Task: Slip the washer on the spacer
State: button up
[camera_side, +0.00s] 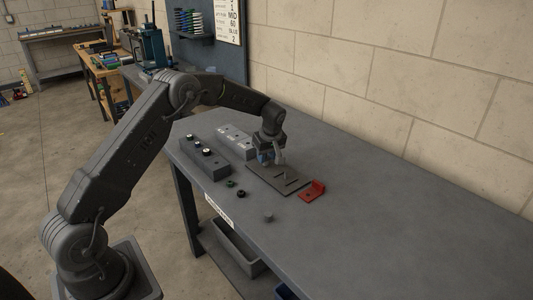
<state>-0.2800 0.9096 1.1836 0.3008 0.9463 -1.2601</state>
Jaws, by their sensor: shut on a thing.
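My gripper (269,160) points down at the back left end of a dark flat plate (264,181) on the grey table. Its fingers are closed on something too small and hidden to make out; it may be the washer. I cannot tell whether the fingers or their load touch the plate. Short bar-like parts (290,182) lie or stand on the plate. A spacer cannot be made out for sure at this size. A black ring-like part (241,194) and a dark green one (231,183) lie on the table left of the plate.
A dark grey block (212,165) with several small round parts on top and a lighter block (234,138) stand left of my gripper. A red bracket (313,191) is at the plate's right end. A small grey piece (268,217) lies in front. The table's right side is clear.

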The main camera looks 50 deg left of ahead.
jog(key=o, duration=1)
jog(key=v, duration=1.3)
jog(key=shift+r, duration=0.35)
